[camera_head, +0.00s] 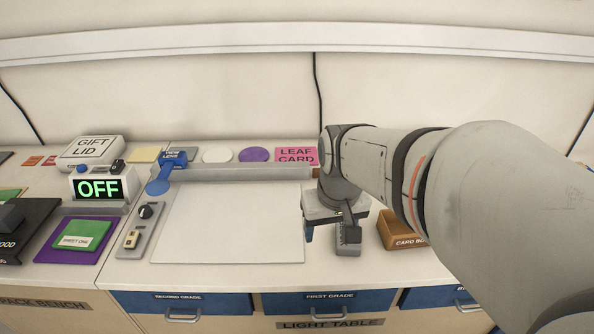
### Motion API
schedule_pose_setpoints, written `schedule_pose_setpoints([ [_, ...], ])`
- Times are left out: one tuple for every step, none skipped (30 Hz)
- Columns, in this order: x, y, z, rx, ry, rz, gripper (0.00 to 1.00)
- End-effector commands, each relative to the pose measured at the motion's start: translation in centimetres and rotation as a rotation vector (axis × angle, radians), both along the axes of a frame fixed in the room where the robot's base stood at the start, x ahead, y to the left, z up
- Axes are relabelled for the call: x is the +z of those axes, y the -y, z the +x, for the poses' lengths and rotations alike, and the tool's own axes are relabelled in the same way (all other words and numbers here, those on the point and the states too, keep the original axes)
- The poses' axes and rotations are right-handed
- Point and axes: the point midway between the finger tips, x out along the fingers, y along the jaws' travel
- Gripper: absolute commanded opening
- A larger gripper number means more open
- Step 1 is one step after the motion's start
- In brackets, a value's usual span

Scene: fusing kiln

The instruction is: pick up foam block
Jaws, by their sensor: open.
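I cannot tell whether this is the foam block. No other thing in view can be made out as a foam block, and my arm hides much of the right side of the bench.
A brown card box (398,231) stands right of my gripper, partly behind my arm. A pink leaf card (296,156) lies at the back. A display reading OFF (98,188) and a purple mat (48,250) are left. The white panel is bare.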

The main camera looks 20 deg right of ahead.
Motion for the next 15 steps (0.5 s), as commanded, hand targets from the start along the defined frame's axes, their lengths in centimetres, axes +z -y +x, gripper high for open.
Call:
schedule_pose_setpoints([
  [-1.0,1.3,1.3,-0.046,-0.031,0.005,0.67],
  [-1.3,2.0,2.0,-0.071,-0.045,0.007,0.69],
  [-1.9,3.0,2.9,-0.102,-0.065,0.010,0.72],
  [-2.3,3.7,3.5,-0.126,-0.077,0.013,0.75],
  [-2.7,4.4,4.2,-0.147,-0.090,0.016,0.77],
  [-3.2,5.3,4.9,-0.174,-0.106,0.019,0.80],
  [-3.6,5.9,5.3,-0.193,-0.117,0.022,0.80],
  [-4.0,6.5,5.7,-0.210,-0.126,0.025,0.80],
  [-4.4,7.3,6.2,-0.229,-0.136,0.028,0.80],
  [-4.7,7.7,6.5,-0.243,-0.143,0.030,0.80],
  [-5.0,8.1,6.7,-0.253,-0.149,0.032,0.80],
  [-5.3,8.5,7.0,-0.265,-0.155,0.034,0.80],
  [-5.5,8.8,7.1,-0.272,-0.159,0.035,0.80],
  [-5.7,9.0,7.2,-0.277,-0.162,0.036,0.80],
  [-6.0,9.1,7.3,-0.281,-0.165,0.037,0.80],
])
